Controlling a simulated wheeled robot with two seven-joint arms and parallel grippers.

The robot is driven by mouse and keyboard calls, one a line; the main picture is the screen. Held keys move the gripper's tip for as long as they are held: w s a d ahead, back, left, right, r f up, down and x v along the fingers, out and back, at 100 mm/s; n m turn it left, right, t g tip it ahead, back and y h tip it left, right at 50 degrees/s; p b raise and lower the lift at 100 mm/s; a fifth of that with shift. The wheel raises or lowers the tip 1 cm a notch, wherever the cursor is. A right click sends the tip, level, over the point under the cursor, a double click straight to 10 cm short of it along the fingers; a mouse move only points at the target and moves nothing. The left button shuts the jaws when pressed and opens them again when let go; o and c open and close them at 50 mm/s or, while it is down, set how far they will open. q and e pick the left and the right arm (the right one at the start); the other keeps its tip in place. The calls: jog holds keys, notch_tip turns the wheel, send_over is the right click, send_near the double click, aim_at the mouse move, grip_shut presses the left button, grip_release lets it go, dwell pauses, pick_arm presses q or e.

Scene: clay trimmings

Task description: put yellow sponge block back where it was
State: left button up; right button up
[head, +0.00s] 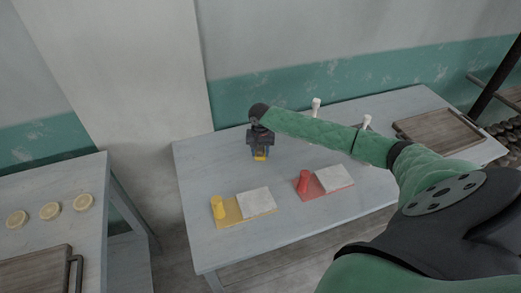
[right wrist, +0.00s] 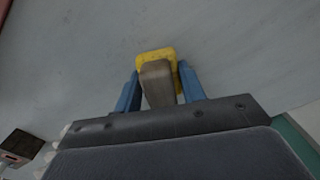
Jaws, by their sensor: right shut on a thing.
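The yellow sponge block (head: 260,158) is at my right gripper (head: 259,148), over the back left of the grey table. In the right wrist view the blue fingers of my right gripper (right wrist: 160,92) are shut on the yellow block (right wrist: 143,57), with a grey-brown part (right wrist: 157,82) of it or against it between them. Whether the block touches the table is hard to tell. My left gripper is not in view.
On the table (head: 200,165), a yellow mat (head: 232,216) bears a yellow cylinder (head: 218,207) and white block (head: 255,201). A red mat (head: 313,191) bears a red cylinder (head: 303,181) and white block (head: 333,178). A wooden tray (head: 440,132) lies right. Bare tabletop surrounds the gripper.

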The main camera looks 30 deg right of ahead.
aim_at(260, 147)
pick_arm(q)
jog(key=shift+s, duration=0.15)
pick_arm(e)
jog(key=shift+f, duration=0.2)
jog(key=shift+f, duration=0.1)
jog(key=o, duration=1.3)
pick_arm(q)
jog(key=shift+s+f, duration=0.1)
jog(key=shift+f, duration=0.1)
pick_arm(e)
jog(key=shift+d, duration=0.1)
jog(key=shift+r, duration=0.45)
notch_tip(260, 147, up, 10)
jog(key=b, duration=0.3)
jog(key=shift+f, duration=0.1)
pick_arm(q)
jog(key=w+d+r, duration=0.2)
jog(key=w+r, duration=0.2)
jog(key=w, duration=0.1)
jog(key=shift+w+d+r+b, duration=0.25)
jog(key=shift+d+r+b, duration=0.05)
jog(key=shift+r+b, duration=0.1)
pick_arm(e)
jog(key=shift+r, duration=0.75)
